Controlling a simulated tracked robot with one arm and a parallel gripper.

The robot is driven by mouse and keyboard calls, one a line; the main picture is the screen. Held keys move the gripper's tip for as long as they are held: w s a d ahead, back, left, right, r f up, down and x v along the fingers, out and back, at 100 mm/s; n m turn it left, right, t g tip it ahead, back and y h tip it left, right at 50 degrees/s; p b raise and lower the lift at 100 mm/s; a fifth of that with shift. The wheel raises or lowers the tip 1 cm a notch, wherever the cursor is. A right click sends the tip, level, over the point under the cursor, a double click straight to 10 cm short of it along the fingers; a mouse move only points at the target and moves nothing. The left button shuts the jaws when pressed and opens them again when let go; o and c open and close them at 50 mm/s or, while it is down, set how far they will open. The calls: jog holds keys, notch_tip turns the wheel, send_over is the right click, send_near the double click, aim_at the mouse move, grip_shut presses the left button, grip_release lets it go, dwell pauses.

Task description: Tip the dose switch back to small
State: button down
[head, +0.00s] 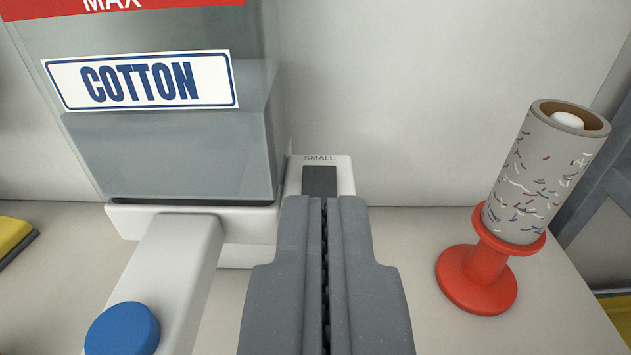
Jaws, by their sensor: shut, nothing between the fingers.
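The dose switch (319,181) is a dark rocker set in a white housing (345,177), with the word SMALL printed above its far end. Only the far part of the rocker shows; my gripper hides the rest, so I cannot tell which way it is tipped. My gripper (324,203) is shut and empty, its fingertips in front of the switch's near part. I cannot tell whether they touch it. The housing stands beside a clear dispenser (180,150) labelled COTTON.
A white arm with a blue button (122,330) sticks out at the lower left. A lint roller (540,175) leans in a red stand (478,280) on the right. A yellow object (13,236) lies at the left edge. A pale wall (430,90) closes the back.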

send_over(322, 183)
jog(key=s, duration=0.2)
jog(key=shift+f+p, duration=0.35)
jog(key=shift+f, duration=1.1)
jog(key=shift+w+f, duration=0.15)
jog(key=shift+f, duration=1.1)
jog(key=shift+w+g+p, duration=0.1)
jog(key=shift+g+p, duration=0.3)
jog(key=shift+f, duration=0.1)
jog(key=r, duration=0.1)
jog(key=r+p, duration=0.1)
jog(key=r, duration=0.2)
jog(key=shift+w+r, duration=0.2)
jog(key=shift+w, duration=0.1)
jog(key=s+r, duration=0.3)
jog(key=s, duration=0.6)
jog(key=shift+s+d+b, duration=0.25)
jog(key=shift+b, duration=0.1)
